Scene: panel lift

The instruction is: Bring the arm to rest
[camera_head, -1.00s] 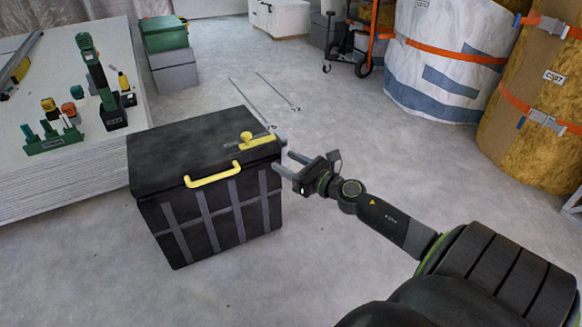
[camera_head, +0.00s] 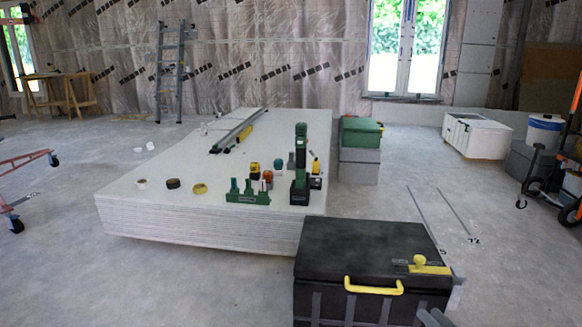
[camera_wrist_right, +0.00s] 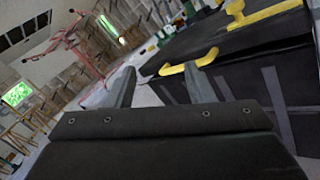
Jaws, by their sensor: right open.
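My right gripper (camera_head: 435,317) shows only as grey fingertips at the bottom edge of the head view, just in front of the black case's right part. In the right wrist view my right gripper (camera_wrist_right: 165,78) is open, its two grey fingers spread with nothing between them. The rest of the right arm is out of the head view. The black case (camera_head: 340,241) stands shut on the floor, with a yellow handle (camera_head: 374,287) on its front and a yellow latch-like piece on its lid. My left gripper is not in view.
A stack of white panels (camera_head: 215,230) lies behind the case, carrying tools and tape rolls. Green and grey boxes (camera_head: 359,168) stand beyond it. A red wheeled frame (camera_head: 22,183) is at the left. Floor is clear left of the case.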

